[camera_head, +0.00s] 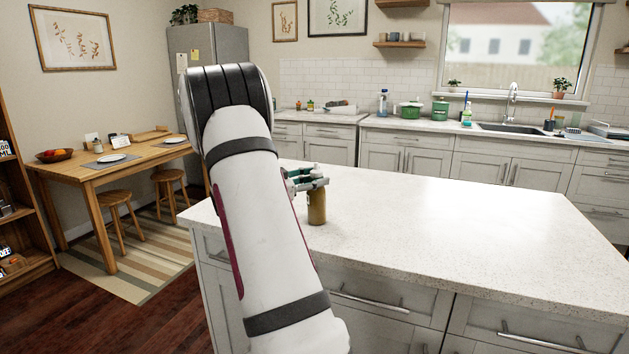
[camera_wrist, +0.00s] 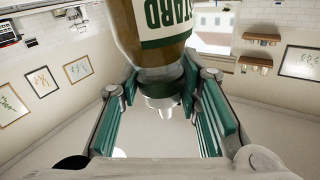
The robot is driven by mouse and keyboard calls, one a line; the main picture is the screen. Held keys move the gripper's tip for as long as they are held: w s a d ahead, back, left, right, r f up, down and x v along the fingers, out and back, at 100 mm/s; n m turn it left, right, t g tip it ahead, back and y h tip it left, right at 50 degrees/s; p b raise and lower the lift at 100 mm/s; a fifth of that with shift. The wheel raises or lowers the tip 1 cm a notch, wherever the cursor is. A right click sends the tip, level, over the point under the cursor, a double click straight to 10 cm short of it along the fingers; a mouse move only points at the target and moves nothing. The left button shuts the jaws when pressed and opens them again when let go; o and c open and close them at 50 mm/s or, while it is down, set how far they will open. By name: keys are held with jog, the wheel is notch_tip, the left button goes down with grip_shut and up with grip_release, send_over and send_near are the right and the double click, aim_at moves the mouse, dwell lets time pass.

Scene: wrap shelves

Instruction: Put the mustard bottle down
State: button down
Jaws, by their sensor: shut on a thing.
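The mustard bottle (camera_head: 316,208) is brownish-yellow and upright at the left part of the kitchen island's pale speckled countertop (camera_head: 430,240). Its base is at or very near the surface; I cannot tell if it touches. My gripper (camera_head: 308,181) is shut on the bottle near its top, coming from the left behind my own arm. In the wrist view the bottle (camera_wrist: 155,28) shows a green and cream label, upside down, with its shoulder and pale cap between the green-padded fingers of my gripper (camera_wrist: 160,92). My arm hides part of the island's left end.
The rest of the island top is clear. Behind it runs a back counter with a sink (camera_head: 512,129), green pots (camera_head: 410,110) and bottles. A wooden dining table (camera_head: 100,165) with stools stands at the left, near a grey fridge (camera_head: 225,48).

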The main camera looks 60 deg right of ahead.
jog(key=c, duration=1.2)
grip_release()
jog(key=shift+o, duration=0.2)
jog(key=shift+a, duration=0.1)
jog(key=v, duration=1.2)
